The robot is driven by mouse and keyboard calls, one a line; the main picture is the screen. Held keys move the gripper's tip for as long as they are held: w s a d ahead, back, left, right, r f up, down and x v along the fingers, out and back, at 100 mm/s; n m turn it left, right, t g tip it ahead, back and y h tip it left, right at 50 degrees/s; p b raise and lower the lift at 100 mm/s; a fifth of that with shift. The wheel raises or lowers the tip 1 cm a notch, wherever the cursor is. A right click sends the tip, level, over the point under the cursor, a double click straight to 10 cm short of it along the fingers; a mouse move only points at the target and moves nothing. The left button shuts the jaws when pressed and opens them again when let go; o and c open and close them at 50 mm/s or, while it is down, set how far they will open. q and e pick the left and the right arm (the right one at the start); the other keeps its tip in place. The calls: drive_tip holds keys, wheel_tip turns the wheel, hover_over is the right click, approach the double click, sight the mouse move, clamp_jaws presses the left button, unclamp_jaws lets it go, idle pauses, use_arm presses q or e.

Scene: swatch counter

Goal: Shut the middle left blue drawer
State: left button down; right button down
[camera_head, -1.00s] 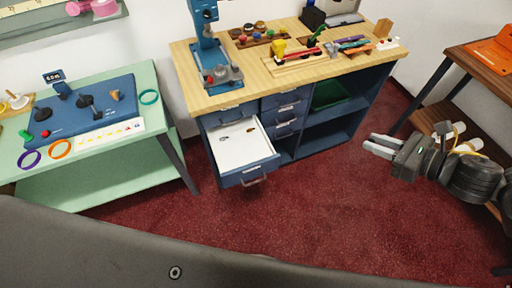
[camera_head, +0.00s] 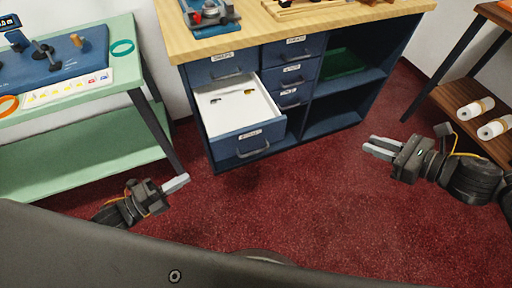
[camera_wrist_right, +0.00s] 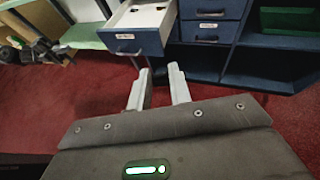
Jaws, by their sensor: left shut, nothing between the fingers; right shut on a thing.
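The blue drawer (camera_head: 226,148) in the left column of the counter, under a shut top drawer (camera_head: 217,70), is pulled well out. It has a grey bar handle, a white inside and a few small items in it. What lies below it is hidden. It also shows at the top of the right wrist view (camera_wrist_right: 133,42). My left gripper (camera_head: 178,183) is shut and empty, low to the left of the drawer front and apart from it. My right gripper (camera_head: 376,147) is to the right of the drawer, its fingers apart.
The middle-column drawers (camera_head: 292,74) are shut. Open shelves (camera_head: 335,122) stand right of them. A green table (camera_head: 140,78) with a dark leg is at the left, near my left gripper. A brown shelf (camera_head: 470,98) is at the right. The red carpet before the counter is clear.

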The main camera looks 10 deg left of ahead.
use_arm(q)
drive_tip(key=w+d, duration=0.4)
drive_tip(key=w, duration=0.6)
drive_tip(key=shift+w+d, duration=0.35)
use_arm(e)
drive_tip(key=shift+r, duration=0.25)
